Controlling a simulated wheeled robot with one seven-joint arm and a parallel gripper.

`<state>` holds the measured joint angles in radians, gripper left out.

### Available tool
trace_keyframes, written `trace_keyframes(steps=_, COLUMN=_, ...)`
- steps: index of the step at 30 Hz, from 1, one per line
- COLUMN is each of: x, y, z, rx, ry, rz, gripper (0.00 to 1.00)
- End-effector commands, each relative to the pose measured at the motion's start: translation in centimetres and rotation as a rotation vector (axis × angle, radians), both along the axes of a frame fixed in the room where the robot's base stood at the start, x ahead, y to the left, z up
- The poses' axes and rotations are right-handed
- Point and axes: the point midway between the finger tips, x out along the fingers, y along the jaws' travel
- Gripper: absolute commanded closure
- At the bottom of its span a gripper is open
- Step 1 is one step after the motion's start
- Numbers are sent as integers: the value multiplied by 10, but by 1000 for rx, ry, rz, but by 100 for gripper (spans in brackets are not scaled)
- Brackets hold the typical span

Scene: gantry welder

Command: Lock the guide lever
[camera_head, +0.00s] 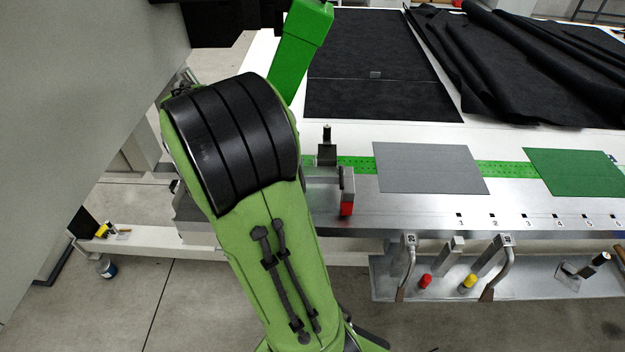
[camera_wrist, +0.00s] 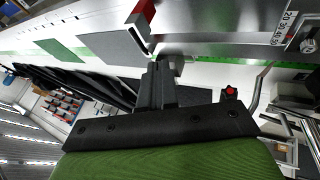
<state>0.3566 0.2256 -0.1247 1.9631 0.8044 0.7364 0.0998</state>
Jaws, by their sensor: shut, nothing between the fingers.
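The fence of the guide, a grey metal block with a red end (camera_head: 347,205), stands at the left end of the table's front strip. A small upright post with a black top (camera_head: 327,145) rises just behind it; I cannot tell for sure if this is the guide lever. In the wrist view the red end (camera_wrist: 146,10) shows at the top, ahead of my gripper. My gripper (camera_wrist: 163,66) is shut and empty, its dark fingers pointing towards a small metal piece (camera_wrist: 178,60) close to their tips. Whether they touch is unclear. My arm hides part of the guide in the head view.
A green scale strip (camera_head: 355,163) runs along the table under a grey sheet (camera_head: 430,168) and a green sheet (camera_head: 575,172). Black fabric (camera_head: 375,90) lies behind. A lower front shelf (camera_head: 440,290) carries handles and red and yellow knobs. A grey panel (camera_head: 70,110) stands at left.

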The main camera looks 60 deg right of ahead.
Motion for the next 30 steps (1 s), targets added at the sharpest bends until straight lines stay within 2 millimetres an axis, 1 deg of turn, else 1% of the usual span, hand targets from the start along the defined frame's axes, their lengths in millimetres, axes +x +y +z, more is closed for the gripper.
trace_keyframes(steps=5, x=0, y=1, z=1, rx=1, ry=-1, rz=2, gripper=100)
trace_keyframes(steps=8, x=-1, y=-1, z=-3, rx=2, ry=0, rz=3, gripper=100)
trace_keyframes(steps=11, x=-5, y=-8, z=-15, rx=2, ry=2, rz=2, gripper=100)
trace_keyframes(steps=18, x=-16, y=-34, z=-60, rx=5, ry=2, rz=2, gripper=100)
trace_keyframes(steps=23, x=-25, y=-52, z=-88, rx=5, ry=1, rz=2, gripper=100)
trace_keyframes(steps=25, x=-38, y=-58, z=-87, rx=2, ry=-2, rz=-1, gripper=100)
trace_keyframes(steps=30, x=-55, y=-66, z=-90, rx=3, ry=-2, rz=3, gripper=100)
